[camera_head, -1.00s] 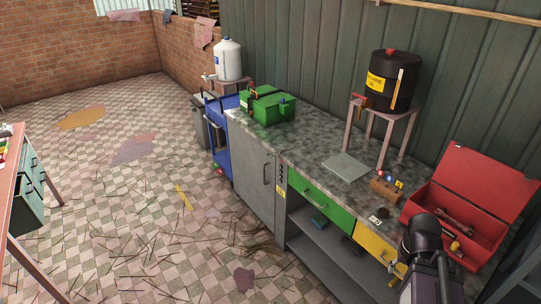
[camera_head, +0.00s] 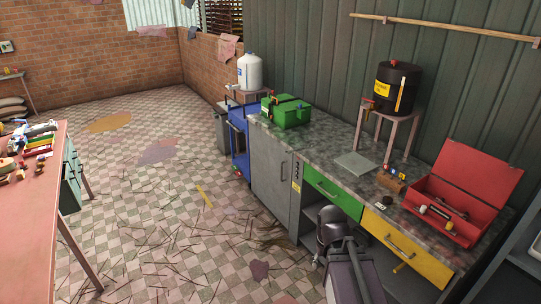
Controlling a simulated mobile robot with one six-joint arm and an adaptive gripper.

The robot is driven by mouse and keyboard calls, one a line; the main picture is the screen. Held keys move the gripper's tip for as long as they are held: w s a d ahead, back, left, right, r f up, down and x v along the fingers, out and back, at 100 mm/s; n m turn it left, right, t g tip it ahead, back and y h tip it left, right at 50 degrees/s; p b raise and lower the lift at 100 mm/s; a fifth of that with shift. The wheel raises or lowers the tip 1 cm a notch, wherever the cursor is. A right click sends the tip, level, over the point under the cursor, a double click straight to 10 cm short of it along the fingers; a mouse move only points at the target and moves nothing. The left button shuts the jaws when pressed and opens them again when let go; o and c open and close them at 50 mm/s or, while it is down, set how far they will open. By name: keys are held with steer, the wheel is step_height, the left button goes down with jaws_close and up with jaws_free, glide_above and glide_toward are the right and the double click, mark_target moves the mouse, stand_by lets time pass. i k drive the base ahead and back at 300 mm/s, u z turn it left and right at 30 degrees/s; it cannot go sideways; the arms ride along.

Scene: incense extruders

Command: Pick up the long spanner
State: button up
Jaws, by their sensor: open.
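I cannot clearly make out the long spanner. An open red toolbox (camera_head: 497,174) stands at the right end of the mottled worktop (camera_head: 345,183). Several tools lie inside it, among them a dark reddish, spanner-like tool (camera_head: 453,209), small and partly hidden by the box's front wall. I cannot tell whether it is the long one. A dark part of my arm (camera_head: 333,228) stands in front of the worktop's cabinets, left of the toolbox. My gripper is not visible, and nothing of mine touches the toolbox.
A green toolbox (camera_head: 286,113) and a black drum (camera_head: 396,85) on a stand are on the worktop. A yellow drawer (camera_head: 405,250) is below the red toolbox. A red table (camera_head: 33,205) with several items stands at left. The checkered floor (camera_head: 150,200) between is mostly open, with scattered straw.

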mark_target(311, 144)
steer(key=u, duration=0.3)
steer(key=k, duration=0.7)
steer(key=u, duration=0.45)
steer(key=i, duration=1.9)
steer(key=z, duration=0.9)
steer(key=i, duration=0.6)
steer(key=z, duration=0.85)
steer(key=i, duration=0.55)
steer(key=z, duration=0.2)
